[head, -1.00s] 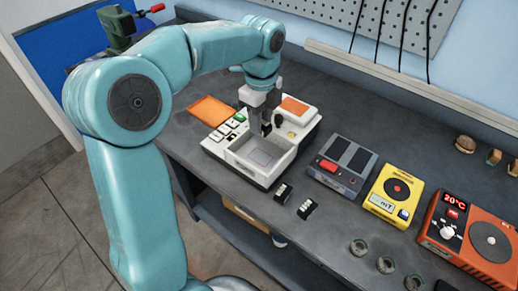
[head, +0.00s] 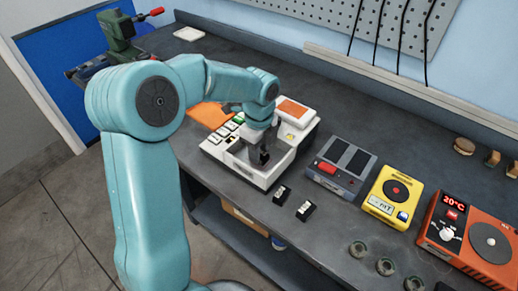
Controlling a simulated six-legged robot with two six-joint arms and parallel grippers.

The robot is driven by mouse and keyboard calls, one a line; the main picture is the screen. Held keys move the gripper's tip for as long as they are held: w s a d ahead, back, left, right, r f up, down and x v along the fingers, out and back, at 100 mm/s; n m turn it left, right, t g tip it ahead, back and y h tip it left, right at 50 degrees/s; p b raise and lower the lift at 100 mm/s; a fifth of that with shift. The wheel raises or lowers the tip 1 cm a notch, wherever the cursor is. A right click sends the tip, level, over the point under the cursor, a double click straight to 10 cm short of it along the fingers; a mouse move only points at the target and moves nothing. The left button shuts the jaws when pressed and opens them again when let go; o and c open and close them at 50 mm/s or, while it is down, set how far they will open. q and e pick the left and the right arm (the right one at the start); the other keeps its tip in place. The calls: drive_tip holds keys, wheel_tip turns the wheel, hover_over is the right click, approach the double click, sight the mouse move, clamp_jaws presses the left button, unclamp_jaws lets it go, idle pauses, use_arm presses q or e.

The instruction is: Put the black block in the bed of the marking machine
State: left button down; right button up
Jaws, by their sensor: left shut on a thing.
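The marking machine (head: 272,183) is a white box with an open recessed bed, white and green keys at its left and an orange-topped part at its back right. My left gripper (head: 263,150) points down over the bed, shut on a small black block (head: 264,158). The block is low, within the bed's outline; I cannot tell whether it touches the bed floor. My arm and gripper hide part of the bed and the machine's back. My right gripper is out of view.
Two small black pieces with white marks, one nearer the machine (head: 282,194) and one to its right (head: 306,210), lie on the bench in front. A grey device (head: 341,166), yellow device (head: 393,195) and orange device (head: 470,235) stand right. An orange sheet (head: 207,114) lies left.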

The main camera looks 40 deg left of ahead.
use_arm(q)
drive_tip(key=c, duration=0.8)
unclamp_jaws()
drive_tip(key=shift+w+f, duration=0.1)
drive_tip(key=shift+f, duration=0.05)
drive_tip(key=shift+r, duration=0.4)
wheel_tip(320, 180, up, 12)
drive_tip(key=shift+f+p, duration=0.15)
drive_tip(key=shift+p, duration=0.3)
